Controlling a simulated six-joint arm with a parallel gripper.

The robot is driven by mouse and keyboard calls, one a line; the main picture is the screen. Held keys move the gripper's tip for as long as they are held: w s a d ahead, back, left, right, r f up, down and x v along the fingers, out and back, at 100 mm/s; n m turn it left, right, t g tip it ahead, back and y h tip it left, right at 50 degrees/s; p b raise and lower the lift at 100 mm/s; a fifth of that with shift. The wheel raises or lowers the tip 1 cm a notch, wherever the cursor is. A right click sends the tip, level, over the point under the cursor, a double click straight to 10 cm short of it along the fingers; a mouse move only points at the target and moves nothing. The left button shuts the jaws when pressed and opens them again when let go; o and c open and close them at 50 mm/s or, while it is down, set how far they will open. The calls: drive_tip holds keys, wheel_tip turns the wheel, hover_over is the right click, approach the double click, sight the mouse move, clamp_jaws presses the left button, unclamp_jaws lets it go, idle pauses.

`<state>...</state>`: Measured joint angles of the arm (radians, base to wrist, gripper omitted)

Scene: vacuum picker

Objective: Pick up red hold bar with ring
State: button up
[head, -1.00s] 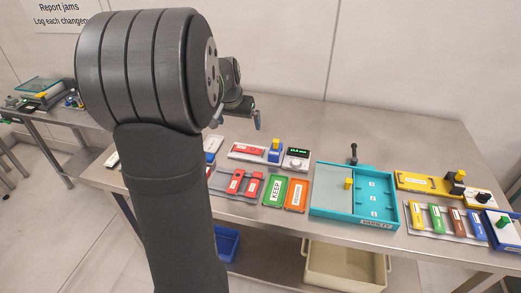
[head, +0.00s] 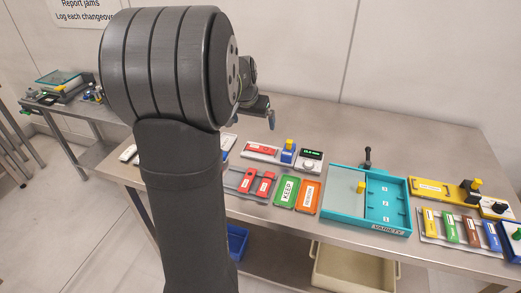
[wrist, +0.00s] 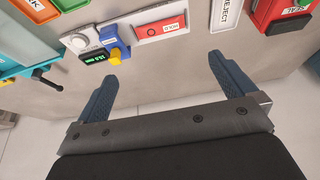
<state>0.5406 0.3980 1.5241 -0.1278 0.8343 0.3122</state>
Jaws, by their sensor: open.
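A red bar (head: 262,149) lies in a pale fixture on the steel bench, left of a blue block with a yellow knob (head: 288,150). In the wrist view the red bar (wrist: 155,28) shows a small ring mark and a white label, too small to read surely. Two more red bars (head: 245,181) lie in a grey tray (head: 233,182) in front. My gripper (head: 266,116) is open and empty above the bench, behind the fixture. In the wrist view its two blue-grey fingers (wrist: 168,85) are wide apart, with the red bar beyond their tips, apart from them.
A green KEEP plate (head: 287,192) and an orange plate (head: 307,196) lie right of the tray. A teal box (head: 345,203) with a black lever stands further right, then a yellow fixture (head: 430,187) and several coloured bars. The bench behind these is clear.

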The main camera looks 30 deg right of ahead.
drive_tip(key=c, duration=1)
drive_tip(key=m+g+y, duration=0.3)
drive_tip(key=m, duration=1.5)
hover_over(261, 148)
drive_tip(key=f, duration=1)
drive_tip(key=shift+d+f, duration=0.25)
drive_tip(key=shift+f, duration=0.05)
drive_tip(key=shift+w+a+f, duration=0.1)
drive_tip(key=shift+a+f, duration=0.05)
drive_tip(key=shift+f, duration=1.2)
drive_tip(key=shift+w+a+f, duration=0.1)
drive_tip(key=shift+f, duration=1.2)
